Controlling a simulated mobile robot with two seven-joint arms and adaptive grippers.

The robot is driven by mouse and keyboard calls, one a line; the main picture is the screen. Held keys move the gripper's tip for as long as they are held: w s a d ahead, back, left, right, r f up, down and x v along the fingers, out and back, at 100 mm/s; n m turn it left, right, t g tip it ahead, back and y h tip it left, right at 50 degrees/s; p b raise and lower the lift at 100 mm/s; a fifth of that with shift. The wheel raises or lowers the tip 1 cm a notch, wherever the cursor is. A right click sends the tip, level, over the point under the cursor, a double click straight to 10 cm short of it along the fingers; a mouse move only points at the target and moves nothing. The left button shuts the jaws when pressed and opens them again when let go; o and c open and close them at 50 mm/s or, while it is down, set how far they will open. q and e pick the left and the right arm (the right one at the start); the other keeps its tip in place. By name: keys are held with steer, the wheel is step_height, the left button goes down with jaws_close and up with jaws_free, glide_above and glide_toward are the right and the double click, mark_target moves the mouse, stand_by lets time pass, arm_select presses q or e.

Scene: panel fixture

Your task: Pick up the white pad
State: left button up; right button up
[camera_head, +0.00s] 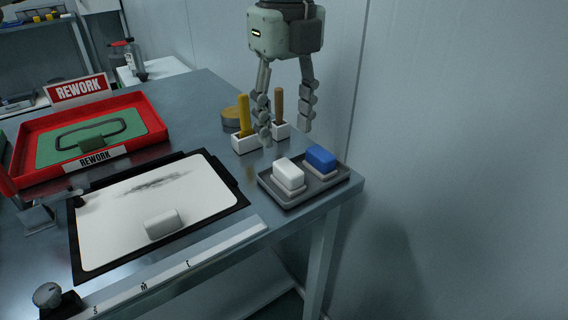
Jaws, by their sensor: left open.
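A white pad (288,172) sits at the left in a small dark grey tray (292,203) at the table's right corner. A blue pad (321,157) sits beside it in the same tray. Another pale, whitish block (163,223) lies on the white panel (106,222). My left gripper (285,130) points down with its fingers apart and empty. In the picture it is above and behind the tray, overlapping the brush holders. My right gripper is out of view.
Two white holders with a yellow-handled brush (243,116) and a brown-handled brush (278,106) stand behind the tray, close to my left fingers. A red REWORK tray (150,107) is at the back left. A wall (460,150) rises to the right.

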mark_target(288, 166)
arm_select(q)
steer(key=shift+s+f, duration=0.15)
steer(key=shift+f, duration=0.2)
steer(key=shift+w+d+f+p, duration=0.1)
steer(key=shift+w+f+p, duration=0.1)
steer(key=shift+f, duration=0.95)
steer(key=shift+w+d+f+p, duration=0.1)
steer(key=shift+w+f+p, duration=0.05)
steer(key=shift+f, duration=1.05)
steer(key=shift+w+f+p, duration=0.15)
steer(key=shift+f+p, duration=0.05)
steer(key=shift+f, duration=0.95)
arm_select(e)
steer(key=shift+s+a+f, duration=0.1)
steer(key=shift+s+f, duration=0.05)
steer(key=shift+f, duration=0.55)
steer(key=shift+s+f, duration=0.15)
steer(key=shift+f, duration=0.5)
arm_select(q)
steer(key=shift+c, duration=0.2)
jaws_close()
